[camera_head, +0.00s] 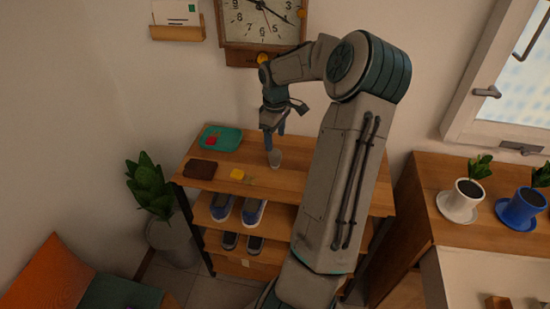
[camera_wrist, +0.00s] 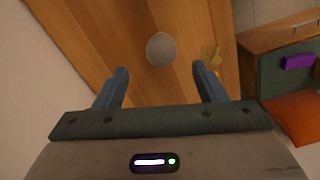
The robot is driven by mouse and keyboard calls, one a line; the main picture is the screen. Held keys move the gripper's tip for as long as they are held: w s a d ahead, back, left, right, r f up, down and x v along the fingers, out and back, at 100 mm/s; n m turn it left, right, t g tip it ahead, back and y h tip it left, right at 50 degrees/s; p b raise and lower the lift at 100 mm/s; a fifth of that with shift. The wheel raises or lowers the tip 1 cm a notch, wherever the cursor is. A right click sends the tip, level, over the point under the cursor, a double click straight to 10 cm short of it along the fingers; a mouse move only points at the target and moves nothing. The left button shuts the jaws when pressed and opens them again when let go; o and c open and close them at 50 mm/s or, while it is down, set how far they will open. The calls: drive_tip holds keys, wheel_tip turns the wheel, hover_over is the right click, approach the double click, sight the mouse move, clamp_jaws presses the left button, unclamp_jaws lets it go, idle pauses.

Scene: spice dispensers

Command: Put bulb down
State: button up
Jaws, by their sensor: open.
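The bulb (camera_head: 275,158) is a pale, rounded thing on the wooden top of the shoe rack (camera_head: 318,180), below my gripper. In the wrist view the bulb (camera_wrist: 161,49) shows as a grey-white oval on the wood, ahead of the fingertips and between their lines. My gripper (camera_head: 273,138) points down above the rack top. In the wrist view my gripper (camera_wrist: 159,73) has its two blue fingers wide apart with nothing between them. The bulb looks apart from both fingers.
Shoes (camera_head: 252,212) stand on the shelves below. A wall clock (camera_head: 262,22) hangs behind the arm. Potted plants (camera_head: 461,200) stand on the right cabinet.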

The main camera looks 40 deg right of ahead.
sight(275, 150)
drive_tip(key=shift+s+a+f+p, duration=0.1)
drive_tip(key=shift+f+p, duration=0.2)
drive_tip(key=shift+f, duration=3.3)
drive_tip(key=shift+c, duration=0.2)
drive_tip(key=c, duration=1.1)
drive_tip(key=shift+r, duration=0.1)
